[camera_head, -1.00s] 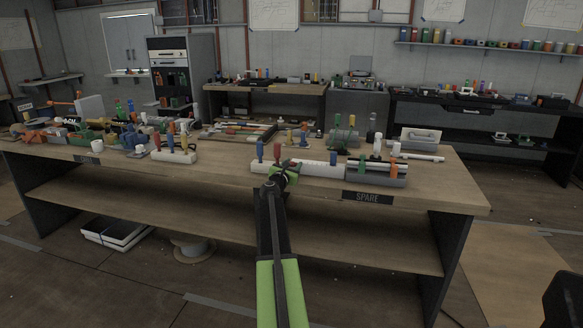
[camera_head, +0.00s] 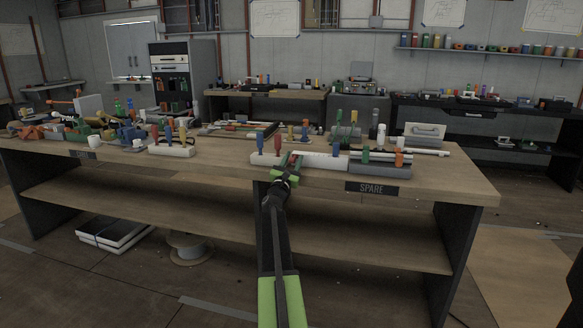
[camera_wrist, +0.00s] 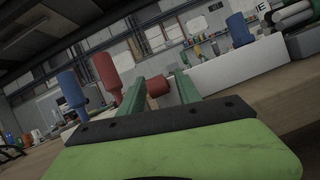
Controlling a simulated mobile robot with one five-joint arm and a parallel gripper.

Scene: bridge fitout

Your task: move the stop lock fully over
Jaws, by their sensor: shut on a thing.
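A long white block (camera_head: 320,162) sits near the front edge of the bench, with a blue lever (camera_head: 260,141) and a red lever (camera_head: 277,144) standing at its left end and another blue lever (camera_head: 337,149) at its right end. My gripper (camera_head: 292,161) reaches the block from the front, just right of the red lever. In the wrist view its green fingers are shut on a short red knob (camera_wrist: 158,84). The upright red lever (camera_wrist: 107,72) stands left of the fingers. I cannot tell for certain which part is the stop lock; the fingers partly hide the knob.
A grey block (camera_head: 382,170) with green and orange levers adjoins on the right, above a SPARE label (camera_head: 371,188). Another white block (camera_head: 172,151) with levers stands to the left. The bench front strip (camera_head: 220,170) between them is clear.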

